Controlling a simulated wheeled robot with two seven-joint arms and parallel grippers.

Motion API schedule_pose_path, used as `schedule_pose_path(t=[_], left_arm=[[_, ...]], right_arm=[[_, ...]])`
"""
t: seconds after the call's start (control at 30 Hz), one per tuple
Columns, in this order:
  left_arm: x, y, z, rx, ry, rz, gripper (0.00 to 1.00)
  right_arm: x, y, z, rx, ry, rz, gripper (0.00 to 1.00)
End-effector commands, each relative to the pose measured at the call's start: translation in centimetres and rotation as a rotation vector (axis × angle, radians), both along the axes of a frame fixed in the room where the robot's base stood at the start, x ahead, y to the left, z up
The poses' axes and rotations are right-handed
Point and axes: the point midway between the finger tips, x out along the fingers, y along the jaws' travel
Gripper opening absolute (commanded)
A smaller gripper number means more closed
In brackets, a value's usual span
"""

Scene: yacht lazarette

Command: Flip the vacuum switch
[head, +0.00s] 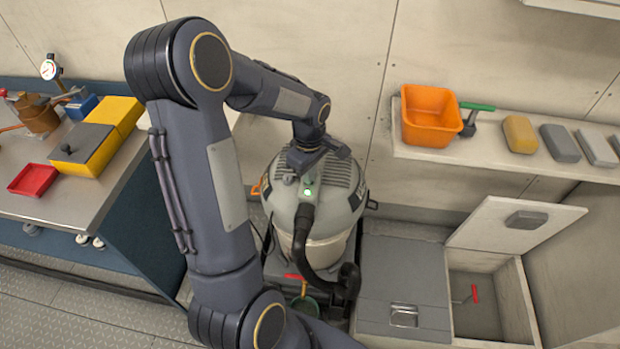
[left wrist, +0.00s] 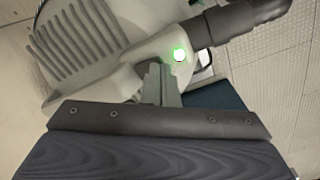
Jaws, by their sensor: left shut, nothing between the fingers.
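The vacuum (head: 283,190) is a grey, round-bodied machine with a ribbed top and a dark hose, standing on the floor by the wall. A green light (head: 308,192) glows on its top next to the hose fitting; it also shows bright in the left wrist view (left wrist: 180,54). My left gripper (head: 301,172) is over the top of the vacuum, just behind the light. In the left wrist view its fingers (left wrist: 160,78) are shut and empty, close to the housing beside the light. I cannot make out the switch lever apart from the light. My right gripper is not in view.
A steel-topped workbench (head: 100,210) with yellow boxes and a red tray (head: 33,180) stands left. A wall shelf (head: 470,150) at right holds an orange bin (head: 430,115) and several blocks. Grey lockers (head: 405,275), one with a raised lid (head: 513,225), stand right of the vacuum.

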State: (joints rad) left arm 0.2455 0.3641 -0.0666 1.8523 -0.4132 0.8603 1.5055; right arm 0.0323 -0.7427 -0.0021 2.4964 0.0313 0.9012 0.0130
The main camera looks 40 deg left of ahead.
Motion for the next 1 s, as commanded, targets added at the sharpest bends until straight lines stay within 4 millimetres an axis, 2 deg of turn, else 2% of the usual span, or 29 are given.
schedule_pose_path(t=[0.6, 1.0], left_arm=[[0.0, 0.0, -0.7, 0.000, 0.000, 0.000, 0.00], [0.0, 0.0, 2.2, 0.000, -0.001, 0.000, 0.00]], right_arm=[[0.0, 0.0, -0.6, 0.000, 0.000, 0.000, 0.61], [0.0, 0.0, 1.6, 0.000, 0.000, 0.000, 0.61]])
